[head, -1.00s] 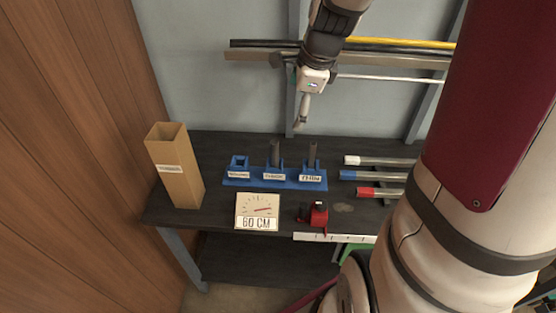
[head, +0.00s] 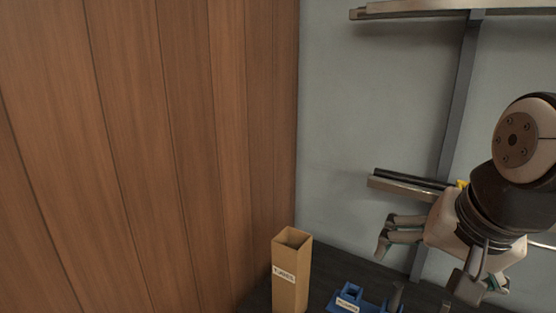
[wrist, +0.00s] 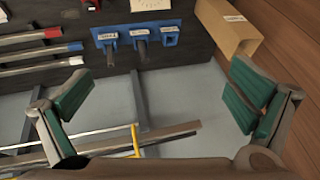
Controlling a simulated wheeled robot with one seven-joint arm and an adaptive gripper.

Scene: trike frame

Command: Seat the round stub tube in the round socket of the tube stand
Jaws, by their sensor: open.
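My gripper (head: 428,262) is open and empty, above the back of the bench near the wall. In the wrist view its green-padded fingers (wrist: 163,98) are spread wide with nothing between them. The blue tube stand (wrist: 124,32) lies beyond them, upside down in that view. Two of its sockets hold upright dark tubes, one in the middle socket (wrist: 141,48) and one in an end socket (wrist: 110,54). The square socket (wrist: 170,37) looks empty. The labels are too small to tell which tube is the round stub. In the head view the stand (head: 350,295) is cut off below.
A tall cardboard box (head: 290,275) stands beside the stand, near the wooden wall (head: 150,150). A wall rack with long bars (wrist: 170,135) is close to my gripper. Tubes with red, blue and white ends (wrist: 40,50) lie beyond the stand's other end.

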